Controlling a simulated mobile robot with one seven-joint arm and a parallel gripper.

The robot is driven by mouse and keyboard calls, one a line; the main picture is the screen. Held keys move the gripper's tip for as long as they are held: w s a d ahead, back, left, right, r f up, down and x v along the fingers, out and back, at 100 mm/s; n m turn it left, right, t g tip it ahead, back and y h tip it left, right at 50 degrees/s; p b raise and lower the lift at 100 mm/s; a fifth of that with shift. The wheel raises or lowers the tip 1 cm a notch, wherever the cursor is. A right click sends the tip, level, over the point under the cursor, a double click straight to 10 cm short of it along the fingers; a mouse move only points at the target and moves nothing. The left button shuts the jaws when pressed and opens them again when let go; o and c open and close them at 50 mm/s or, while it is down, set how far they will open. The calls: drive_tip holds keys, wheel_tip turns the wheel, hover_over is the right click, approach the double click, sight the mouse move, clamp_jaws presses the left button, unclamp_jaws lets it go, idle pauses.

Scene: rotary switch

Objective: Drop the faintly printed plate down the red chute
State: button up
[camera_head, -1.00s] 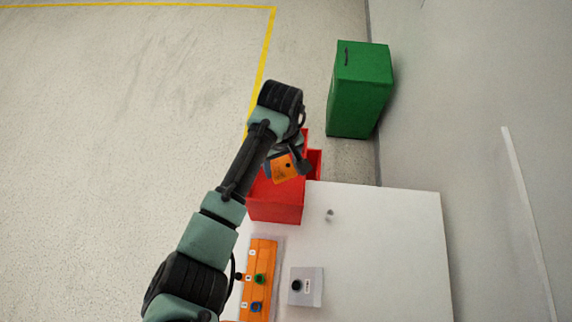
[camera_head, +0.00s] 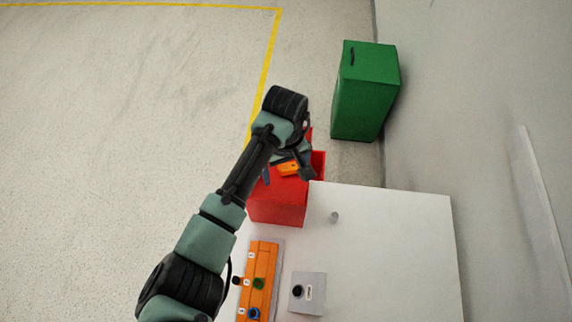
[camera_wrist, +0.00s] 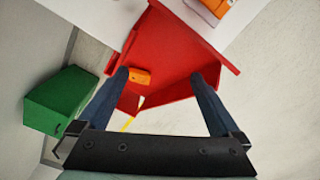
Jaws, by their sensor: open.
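The orange plate (camera_head: 288,168) shows small and nearly edge-on in the head view, beneath my gripper. In the wrist view the plate (camera_wrist: 139,76) appears against the inside of the red chute (camera_wrist: 172,62), near my left finger. I cannot tell whether it is falling or resting there. Its print is not readable. My gripper (camera_wrist: 161,78) is open, its fingers spread wide over the chute, with nothing clamped between them. In the head view the red chute (camera_head: 277,208) stands against the white table's corner, partly hidden by my gripper (camera_head: 286,177).
A green bin (camera_head: 366,92) stands beyond the chute by the wall. The white table (camera_head: 390,240) holds an orange panel with coloured knobs (camera_head: 262,275), a grey box with a black knob (camera_head: 308,293) and a small grey peg (camera_head: 334,217). Floor at left is clear.

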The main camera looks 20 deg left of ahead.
wheel_tip(320, 180, up, 13)
idle(0.5)
idle(0.4)
